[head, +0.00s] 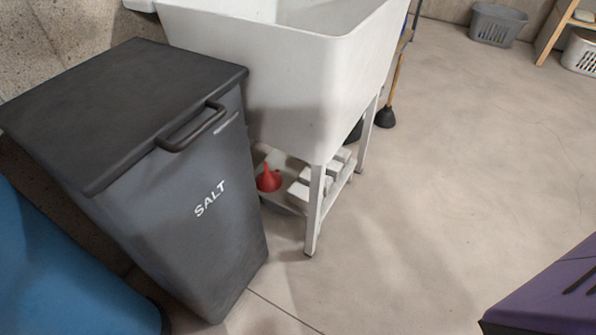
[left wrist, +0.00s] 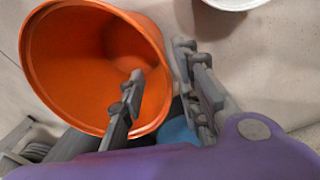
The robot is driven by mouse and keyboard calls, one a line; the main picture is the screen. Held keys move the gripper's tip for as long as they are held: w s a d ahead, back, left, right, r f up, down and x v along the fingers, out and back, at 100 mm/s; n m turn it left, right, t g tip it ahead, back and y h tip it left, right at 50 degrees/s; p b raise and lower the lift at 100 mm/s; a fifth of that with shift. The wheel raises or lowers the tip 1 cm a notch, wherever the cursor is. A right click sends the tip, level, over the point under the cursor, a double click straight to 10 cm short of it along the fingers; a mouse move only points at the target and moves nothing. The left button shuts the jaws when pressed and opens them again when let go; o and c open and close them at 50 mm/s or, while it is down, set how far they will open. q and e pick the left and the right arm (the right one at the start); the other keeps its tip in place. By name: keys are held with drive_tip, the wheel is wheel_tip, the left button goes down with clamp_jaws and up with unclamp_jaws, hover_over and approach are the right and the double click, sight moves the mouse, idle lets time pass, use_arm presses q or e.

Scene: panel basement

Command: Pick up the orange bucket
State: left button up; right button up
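The orange bucket (left wrist: 75,65) fills the upper left of the left wrist view, its open mouth facing the camera; it looks empty. My left gripper (left wrist: 160,62) is open across the bucket's right wall. One finger reaches over the mouth into the inside, and the other is outside, close beside the wall. A gap shows between the fingers, and I cannot tell whether either touches the bucket. The bucket and left gripper do not show in the head view. My right gripper is in neither view.
In the head view, a dark grey SALT bin (head: 190,215) stands left of a white utility sink (head: 300,90). A red funnel (head: 268,179) is below the sink. A blue container (head: 60,275) is lower left.

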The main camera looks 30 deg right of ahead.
use_arm(q)
wheel_tip(320, 180, down, 3)
drive_tip(key=shift+d+r+b, duration=0.1)
drive_tip(key=shift+d+b, duration=0.05)
drive_tip(key=shift+b, duration=0.5)
drive_tip(key=f+b, duration=0.3)
drive_tip(key=f, duration=0.2)
drive_tip(key=shift+d, duration=0.2)
drive_tip(key=shift+f, duration=0.15)
clamp_jaws()
